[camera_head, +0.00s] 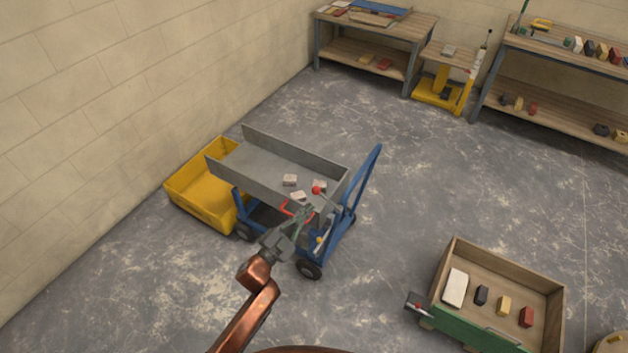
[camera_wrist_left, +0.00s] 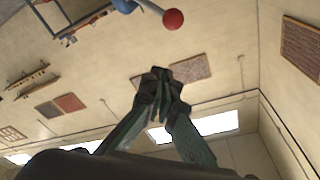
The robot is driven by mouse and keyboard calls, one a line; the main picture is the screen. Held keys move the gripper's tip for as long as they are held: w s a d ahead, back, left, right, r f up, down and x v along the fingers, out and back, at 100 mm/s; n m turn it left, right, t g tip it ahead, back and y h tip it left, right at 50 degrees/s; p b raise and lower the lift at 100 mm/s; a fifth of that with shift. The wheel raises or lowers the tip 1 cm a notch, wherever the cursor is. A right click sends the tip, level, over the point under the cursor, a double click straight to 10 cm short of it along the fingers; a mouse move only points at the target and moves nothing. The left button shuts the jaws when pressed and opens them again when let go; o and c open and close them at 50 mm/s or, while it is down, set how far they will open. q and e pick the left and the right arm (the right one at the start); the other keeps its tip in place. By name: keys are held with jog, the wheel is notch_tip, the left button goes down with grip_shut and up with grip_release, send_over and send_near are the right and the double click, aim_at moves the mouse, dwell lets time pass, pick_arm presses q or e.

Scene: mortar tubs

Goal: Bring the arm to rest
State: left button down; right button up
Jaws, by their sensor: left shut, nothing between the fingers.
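My left arm, copper-coloured, reaches in from the bottom of the head view. Its left gripper (camera_head: 305,212) is beside the near edge of the grey-topped blue cart (camera_head: 256,160). The gripper is shut and empty. In the left wrist view the green-and-black fingers of the left gripper (camera_wrist_left: 160,85) meet at their tips, with nothing between them. A red ball knob (camera_head: 316,190) appears just beyond the fingertips in the head view; a red ball also shows above them in the left wrist view (camera_wrist_left: 173,19). I cannot tell whether the gripper touches the cart. My right gripper is not in view.
A wooden crate (camera_head: 550,290) with several blocks is at the lower right. Workbenches (camera_head: 365,32) line the back wall. The floor (camera_head: 420,180) between is clear.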

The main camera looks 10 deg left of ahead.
pick_arm(q)
jog(key=s+a+f+n+g+y, duration=0.1)
jog(key=a+f+n+g+y, duration=0.3)
jog(key=f, duration=1)
jog(key=s+a+f+n+g+y, duration=0.1)
jog(key=s+a+f, duration=0.4)
jog(key=f, duration=0.5)
jog(key=s+a+f+n+g+y+p, duration=0.1)
jog(key=s+a+f+g, duration=0.1)
jog(key=s+f, duration=0.65)
jog(key=s+a+f+n+g+y, duration=0.1)
jog(key=s+a+f, duration=0.35)
jog(key=f, duration=0.75)
jog(key=s+a+f+n+g, duration=0.1)
jog(key=s+f+g, duration=0.2)
jog(key=s, duration=1.2)
jog(key=s+a+f+n+g+y, duration=0.1)
jog(key=s+f+n+g, duration=0.1)
jog(key=s+f, duration=0.7)
jog(key=s+a+f+n+g+y+p, duration=0.1)
jog(key=s+f+g, duration=0.3)
jog(key=s, duration=1.8)
notch_tip(320, 180, down, 2)
jog(key=shift+a+n, duration=0.3)
jog(key=shift+a, duration=0.25)
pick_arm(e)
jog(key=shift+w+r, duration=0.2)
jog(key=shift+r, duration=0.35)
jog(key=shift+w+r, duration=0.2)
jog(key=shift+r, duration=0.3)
